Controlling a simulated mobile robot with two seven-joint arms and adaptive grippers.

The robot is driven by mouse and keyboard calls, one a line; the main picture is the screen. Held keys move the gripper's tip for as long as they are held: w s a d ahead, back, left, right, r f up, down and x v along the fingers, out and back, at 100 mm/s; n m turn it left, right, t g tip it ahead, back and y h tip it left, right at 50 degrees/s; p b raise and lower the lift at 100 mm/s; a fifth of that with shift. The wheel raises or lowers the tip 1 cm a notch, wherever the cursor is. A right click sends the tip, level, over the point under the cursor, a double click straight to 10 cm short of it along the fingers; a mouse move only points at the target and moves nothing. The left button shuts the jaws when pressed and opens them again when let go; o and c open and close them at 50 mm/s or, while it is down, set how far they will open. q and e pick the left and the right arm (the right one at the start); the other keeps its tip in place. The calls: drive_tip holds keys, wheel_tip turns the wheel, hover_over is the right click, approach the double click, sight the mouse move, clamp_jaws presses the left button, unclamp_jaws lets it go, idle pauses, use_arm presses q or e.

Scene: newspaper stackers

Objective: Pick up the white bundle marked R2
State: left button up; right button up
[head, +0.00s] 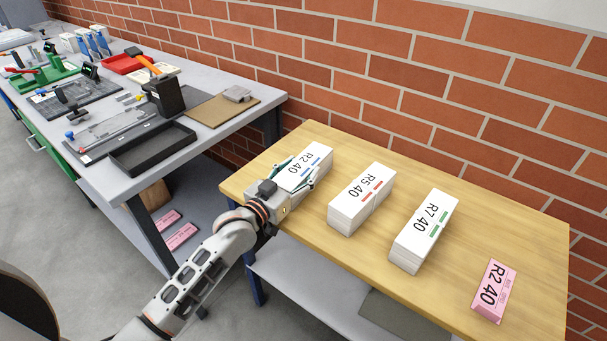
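The white bundle marked R2 (318,158) lies on the wooden table near its back left corner, with a blue mark beside its lettering. My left gripper (299,174) is at the bundle's near end, its fingers spread to either side of it. Whether the fingers press on the bundle or stand clear cannot be seen. The gripper body and wrist hide the bundle's near end. My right gripper is not in view.
White bundles marked R5 (362,192) and R7 (428,222) stand to the right on the wooden table (300,222). A pink bundle marked R2 (494,288) lies at far right. A cluttered grey workbench (120,183) stands left; a brick wall (440,75) runs behind.

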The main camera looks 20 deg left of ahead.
use_arm(q)
drive_tip(key=shift+r, duration=0.2)
clamp_jaws()
drive_tip(key=shift+w+r, duration=0.1)
